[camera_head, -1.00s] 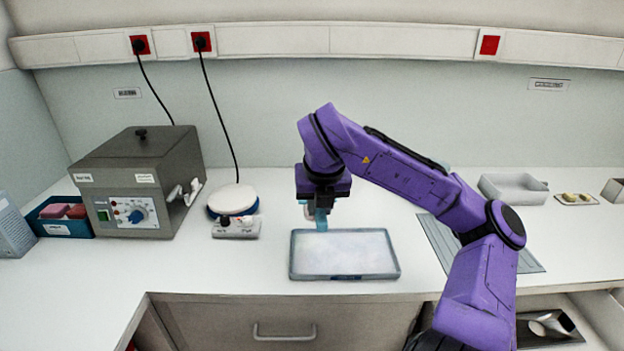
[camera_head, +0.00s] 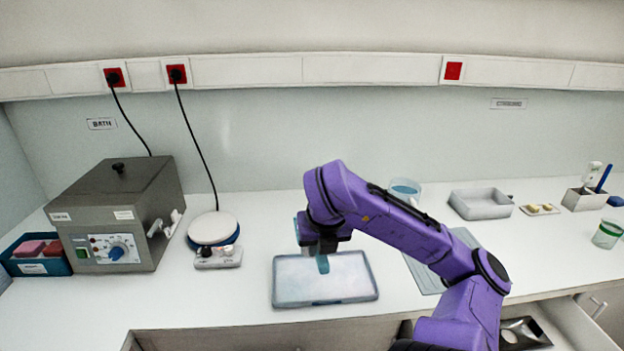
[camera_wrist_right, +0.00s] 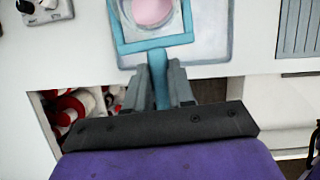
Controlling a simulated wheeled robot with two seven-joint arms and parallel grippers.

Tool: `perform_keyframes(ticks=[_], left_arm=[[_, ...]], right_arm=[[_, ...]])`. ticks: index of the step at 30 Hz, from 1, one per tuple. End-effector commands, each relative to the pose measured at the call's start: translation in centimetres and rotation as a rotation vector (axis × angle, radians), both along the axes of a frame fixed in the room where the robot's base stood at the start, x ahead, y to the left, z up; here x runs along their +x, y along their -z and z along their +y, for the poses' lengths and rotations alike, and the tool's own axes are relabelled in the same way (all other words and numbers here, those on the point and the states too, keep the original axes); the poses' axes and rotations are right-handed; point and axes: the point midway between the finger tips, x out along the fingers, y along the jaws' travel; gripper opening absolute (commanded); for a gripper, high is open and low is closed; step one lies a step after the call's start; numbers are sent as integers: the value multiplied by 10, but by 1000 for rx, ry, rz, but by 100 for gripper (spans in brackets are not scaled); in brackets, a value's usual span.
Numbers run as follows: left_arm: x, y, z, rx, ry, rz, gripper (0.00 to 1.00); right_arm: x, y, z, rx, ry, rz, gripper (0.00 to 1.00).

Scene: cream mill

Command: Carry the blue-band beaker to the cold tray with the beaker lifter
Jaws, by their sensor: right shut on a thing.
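My right gripper (camera_head: 322,246) is shut on the teal handle of the beaker lifter (camera_wrist_right: 158,80), over the back part of the pale cold tray (camera_head: 290,297). In the right wrist view, the lifter's square frame surrounds a round glass vessel with pink contents (camera_wrist_right: 152,11), with the tray (camera_wrist_right: 215,50) behind it. No band shows on this vessel, so I cannot tell if it is the blue-band beaker. I cannot tell whether it touches the tray. My gripper hides most of it in the head view. My left gripper is out of view.
A beaker with blue in it (camera_head: 405,187) stands behind my right arm. A green-band beaker (camera_head: 607,235) is at far right. A grey bath (camera_head: 115,215), a round white plate device (camera_head: 213,228) and an empty grey tray (camera_head: 480,204) stand around. An open drawer (camera_head: 545,330) is below right.

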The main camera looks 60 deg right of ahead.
Motion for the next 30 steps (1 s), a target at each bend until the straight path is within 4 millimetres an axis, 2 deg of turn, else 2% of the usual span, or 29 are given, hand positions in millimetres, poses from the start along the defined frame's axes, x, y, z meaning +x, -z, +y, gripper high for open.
perform_keyframes(ticks=[1, 12, 17, 30], left_arm=[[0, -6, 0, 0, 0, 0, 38], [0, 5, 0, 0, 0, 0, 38], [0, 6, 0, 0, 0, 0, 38], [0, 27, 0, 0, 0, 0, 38]], right_arm=[[-4, -2, -1, 0, 4, 2, 0], [-28, 4, -5, -2, 3, 1, 0], [-29, 4, -5, -2, 2, 1, 0], [-29, 25, -5, -2, 3, 1, 0]])
